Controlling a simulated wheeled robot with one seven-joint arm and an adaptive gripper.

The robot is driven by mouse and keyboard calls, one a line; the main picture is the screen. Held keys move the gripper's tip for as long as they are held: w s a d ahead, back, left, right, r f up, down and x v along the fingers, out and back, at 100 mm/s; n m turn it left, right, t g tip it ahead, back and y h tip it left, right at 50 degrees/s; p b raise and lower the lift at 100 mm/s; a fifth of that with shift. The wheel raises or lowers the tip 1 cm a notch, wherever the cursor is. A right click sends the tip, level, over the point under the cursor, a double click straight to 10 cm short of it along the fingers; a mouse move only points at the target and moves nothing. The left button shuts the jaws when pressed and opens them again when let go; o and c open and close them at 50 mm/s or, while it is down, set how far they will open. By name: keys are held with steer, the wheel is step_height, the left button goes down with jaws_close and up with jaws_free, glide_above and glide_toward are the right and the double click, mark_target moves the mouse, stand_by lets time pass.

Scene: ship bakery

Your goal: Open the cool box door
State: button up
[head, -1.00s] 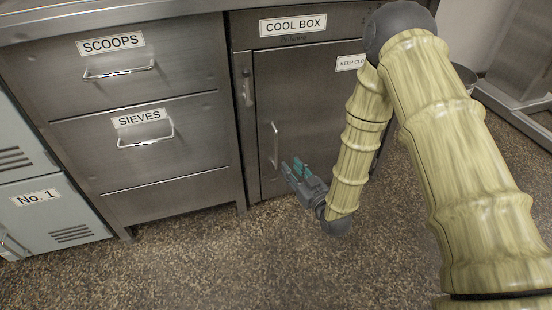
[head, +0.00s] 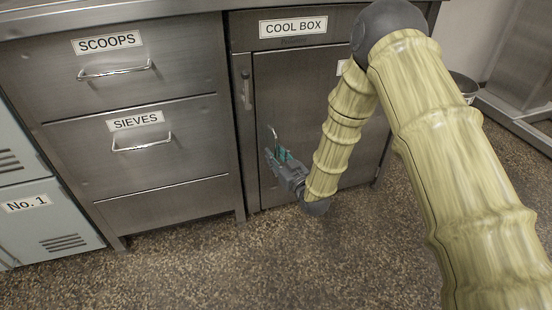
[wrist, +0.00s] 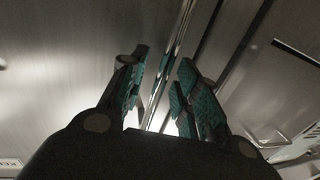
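The cool box door (head: 300,95) is a steel panel under the COOL BOX label (head: 293,26), and it looks shut. Its upright bar handle (head: 273,136) is near the door's left edge, its lower part hidden by my gripper (head: 277,150). In the wrist view, the shiny handle (wrist: 174,60) runs between the two teal fingers of my gripper (wrist: 160,90). The fingers are apart, with a gap on either side of the bar. My arm covers part of the door's right side.
Left of the cool box are the SCOOPS drawer (head: 125,75) and the SIEVES drawer (head: 150,145) with bar handles. A hinge-like fitting (head: 246,90) sits on the frame left of the door. The speckled floor (head: 220,270) in front is clear.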

steer(key=shift+w, duration=0.1)
steer(key=shift+c, duration=0.2)
jaws_close()
